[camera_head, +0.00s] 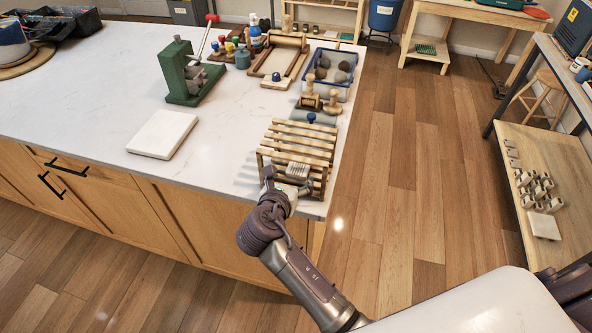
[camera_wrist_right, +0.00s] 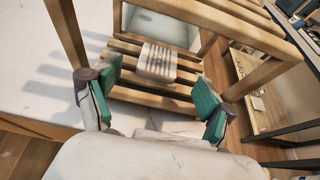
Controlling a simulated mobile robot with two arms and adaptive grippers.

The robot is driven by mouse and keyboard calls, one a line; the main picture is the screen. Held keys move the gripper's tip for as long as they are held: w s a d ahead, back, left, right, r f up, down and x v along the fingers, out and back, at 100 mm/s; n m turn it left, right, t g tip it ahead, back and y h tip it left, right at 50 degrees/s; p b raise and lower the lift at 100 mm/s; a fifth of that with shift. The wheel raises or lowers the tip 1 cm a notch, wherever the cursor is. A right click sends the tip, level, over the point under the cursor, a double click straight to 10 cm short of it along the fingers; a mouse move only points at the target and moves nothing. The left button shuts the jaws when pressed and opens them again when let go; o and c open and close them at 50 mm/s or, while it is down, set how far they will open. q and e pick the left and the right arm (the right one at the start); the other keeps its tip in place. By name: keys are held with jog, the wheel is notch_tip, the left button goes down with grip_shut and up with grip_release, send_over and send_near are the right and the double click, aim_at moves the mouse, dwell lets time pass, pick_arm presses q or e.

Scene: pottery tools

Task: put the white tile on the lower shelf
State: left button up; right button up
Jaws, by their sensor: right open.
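In the right wrist view the tile (camera_wrist_right: 157,62) rests flat on the lower shelf (camera_wrist_right: 150,90), beneath the upper slats (camera_head: 302,135). My right gripper (camera_head: 289,182) is at the rack's near end. Its green-padded fingers (camera_wrist_right: 158,82) are spread wide, one on each side and nearer than the tile, with a gap between pads and tile. My left gripper is not in view.
A thick white slab (camera_head: 162,134) lies on the counter left of the rack. A green press (camera_head: 187,75) stands behind it. A blue bin (camera_head: 330,74) and wooden tools stand behind the rack. The rack's posts (camera_wrist_right: 67,32) and upper slats closely surround the gripper.

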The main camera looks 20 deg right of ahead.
jog(key=v, duration=0.6)
dwell(0.3)
